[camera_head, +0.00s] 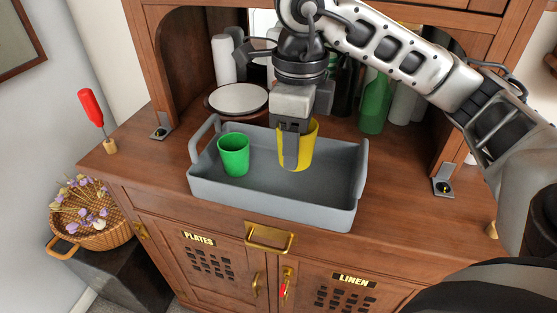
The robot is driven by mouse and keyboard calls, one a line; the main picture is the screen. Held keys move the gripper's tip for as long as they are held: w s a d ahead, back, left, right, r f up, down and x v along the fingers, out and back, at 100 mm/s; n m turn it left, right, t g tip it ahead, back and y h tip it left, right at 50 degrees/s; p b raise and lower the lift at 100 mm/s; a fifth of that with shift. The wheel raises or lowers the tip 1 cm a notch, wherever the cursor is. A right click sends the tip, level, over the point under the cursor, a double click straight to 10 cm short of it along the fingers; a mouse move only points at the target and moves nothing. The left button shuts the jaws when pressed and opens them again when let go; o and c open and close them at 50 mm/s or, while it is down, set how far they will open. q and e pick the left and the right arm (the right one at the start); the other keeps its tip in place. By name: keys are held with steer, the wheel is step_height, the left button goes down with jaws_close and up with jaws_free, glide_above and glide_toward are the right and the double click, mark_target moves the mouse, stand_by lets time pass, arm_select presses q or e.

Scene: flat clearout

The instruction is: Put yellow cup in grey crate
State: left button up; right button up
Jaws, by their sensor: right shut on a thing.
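The yellow cup (310,148) is in my right gripper (291,150), whose fingers are shut on its wall. The cup appears upright and over the inside of the grey crate (335,208); I cannot tell whether it touches the crate floor. The gripper fingers hide the cup's left part. The crate is an open grey tray with a raised handle at its left end, standing on the wooden sideboard top. A green cup (233,154) stands upright inside the crate at the left. My left gripper is not in view.
A white plate (238,98) lies behind the crate. A green bottle (375,103) and other bottles and white cylinders stand in the alcove. A red-handled tool (92,107) is at the sideboard's left end. A flower basket (91,228) stands below left.

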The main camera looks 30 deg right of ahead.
steer(key=w+f, duration=0.3)
steer(key=f, duration=0.1)
steer(key=w+d+f, duration=0.1)
steer(key=w+f, duration=0.1)
steer(key=shift+w, duration=0.35)
steer(key=shift+w+f+p, duration=0.15)
steer(key=shift+f, duration=0.75)
steer(key=shift+w+f+p, duration=0.15)
steer(key=shift+f, duration=0.75)
steer(key=shift+f, duration=0.1)
steer(key=shift+f, duration=0.15)
steer(key=o, duration=1)
steer(key=shift+o, duration=0.2)
steer(key=shift+r, duration=0.2)
step_height(320, 180, up, 12)
steer(key=shift+s, duration=0.1)
